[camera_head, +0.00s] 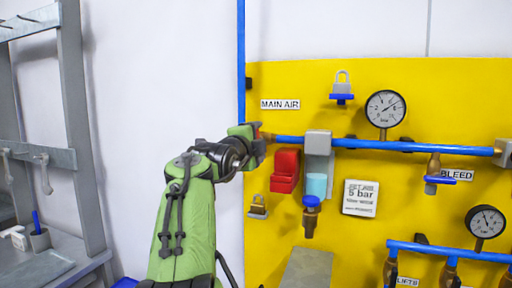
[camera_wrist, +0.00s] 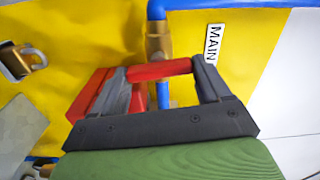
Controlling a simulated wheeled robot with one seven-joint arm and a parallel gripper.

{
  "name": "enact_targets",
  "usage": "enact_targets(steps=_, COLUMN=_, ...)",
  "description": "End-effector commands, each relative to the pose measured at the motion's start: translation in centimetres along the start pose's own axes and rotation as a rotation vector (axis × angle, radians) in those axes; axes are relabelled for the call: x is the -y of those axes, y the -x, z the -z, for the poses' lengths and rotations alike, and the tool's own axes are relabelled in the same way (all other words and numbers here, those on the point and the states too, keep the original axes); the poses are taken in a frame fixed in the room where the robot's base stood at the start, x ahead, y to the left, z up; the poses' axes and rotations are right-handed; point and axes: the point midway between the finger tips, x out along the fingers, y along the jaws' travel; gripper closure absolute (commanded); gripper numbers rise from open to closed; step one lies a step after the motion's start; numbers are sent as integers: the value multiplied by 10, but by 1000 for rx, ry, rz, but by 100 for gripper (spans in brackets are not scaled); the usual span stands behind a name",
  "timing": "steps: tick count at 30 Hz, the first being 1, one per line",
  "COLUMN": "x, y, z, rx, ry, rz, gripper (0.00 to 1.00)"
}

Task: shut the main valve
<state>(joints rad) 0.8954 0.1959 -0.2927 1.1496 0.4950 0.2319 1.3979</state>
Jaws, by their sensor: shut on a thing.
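The main valve shows in the wrist view as a brass body (camera_wrist: 158,46) on a blue pipe, beside the MAIN label (camera_wrist: 212,44). Its red handle (camera_wrist: 160,69) lies crosswise to the pipe there. My gripper (camera_wrist: 157,76) is shut on this handle, with a dark finger at each end of the visible red part. In the head view my gripper (camera_head: 259,135) is at the left end of the horizontal blue pipe, just below the MAIN AIR label (camera_head: 280,104). It hides most of the valve there.
A red block (camera_head: 285,171) and a grey filter unit (camera_head: 318,145) are close to the right of my gripper. A padlock (camera_head: 258,206) hangs below it. A gauge (camera_head: 385,109) and the bleed valve (camera_head: 436,176) are farther right. A grey rack (camera_head: 78,130) stands left.

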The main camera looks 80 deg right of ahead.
Motion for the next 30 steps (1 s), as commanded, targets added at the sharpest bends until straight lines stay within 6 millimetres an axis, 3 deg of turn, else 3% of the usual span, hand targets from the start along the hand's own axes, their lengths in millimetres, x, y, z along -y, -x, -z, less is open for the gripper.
enact_targets(steps=9, x=-2, y=0, z=-1, rx=2, ry=-109, rz=-2, gripper=54)
enact_targets(steps=25, x=-1, y=0, z=-1, rx=1, ry=-130, rz=-3, gripper=54)
enact_targets(steps=26, x=-1, y=0, z=-1, rx=1, ry=-130, rz=-2, gripper=19)
enact_targets(steps=30, x=-1, y=0, z=-1, rx=1, ry=-129, rz=-2, gripper=0)
